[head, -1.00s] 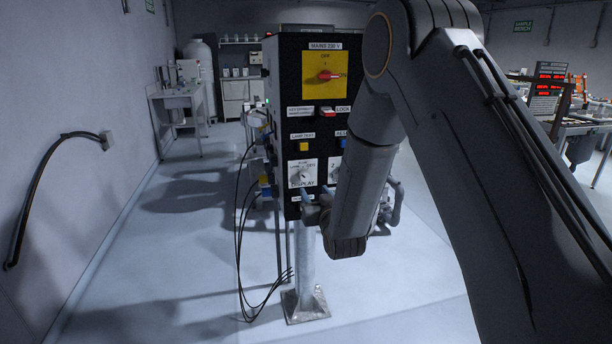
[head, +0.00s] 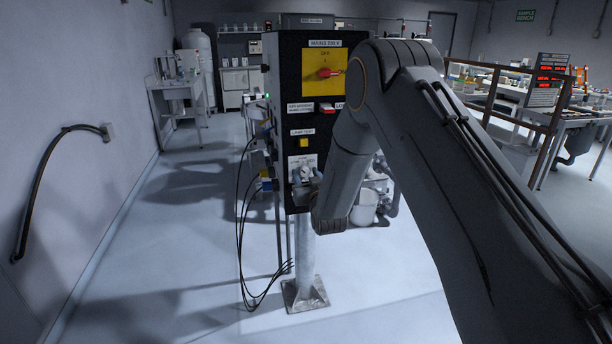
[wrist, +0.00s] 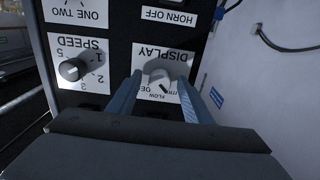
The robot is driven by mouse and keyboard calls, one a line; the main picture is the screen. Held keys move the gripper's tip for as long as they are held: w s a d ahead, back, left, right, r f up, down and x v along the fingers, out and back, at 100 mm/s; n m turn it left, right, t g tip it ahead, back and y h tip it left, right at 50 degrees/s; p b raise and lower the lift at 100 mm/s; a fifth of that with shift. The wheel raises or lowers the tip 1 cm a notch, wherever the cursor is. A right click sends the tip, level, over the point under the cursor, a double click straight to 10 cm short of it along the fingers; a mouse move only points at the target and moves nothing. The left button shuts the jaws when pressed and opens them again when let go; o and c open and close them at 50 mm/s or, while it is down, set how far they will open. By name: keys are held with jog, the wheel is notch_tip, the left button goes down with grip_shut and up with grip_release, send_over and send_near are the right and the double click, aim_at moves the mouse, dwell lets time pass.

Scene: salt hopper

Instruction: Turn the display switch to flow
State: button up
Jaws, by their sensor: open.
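The display switch (wrist: 160,72) is a grey round knob on a white plate marked DISPLAY, which appears upside down in the wrist view. The word FLOW shows on the plate just below the knob there, with other partly covered words to its sides. In the head view the switch plate (head: 303,162) is low on the black panel, its knob partly hidden by my gripper (head: 308,182). In the wrist view my gripper (wrist: 161,80) is open, its two blue fingers either side of the knob. I cannot tell whether they touch it. The knob's exact setting is unclear.
The speed knob (wrist: 73,69) sits beside the display plate. On the black panel (head: 290,100) are a red mains switch (head: 327,72) and a yellow lamp test button (head: 304,143). Black cables (head: 240,210) hang at the panel's left. Floor is clear around the post (head: 304,250).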

jog(key=c, duration=1.1)
jog(key=shift+o, duration=0.2)
jog(key=shift+m+b, duration=0.3)
jog(key=m+b, duration=0.3)
jog(key=shift+f, duration=0.1)
jog(key=m+b, duration=0.4)
jog(key=m, duration=0.1)
jog(key=o, duration=1.1)
jog(key=shift+c, duration=0.2)
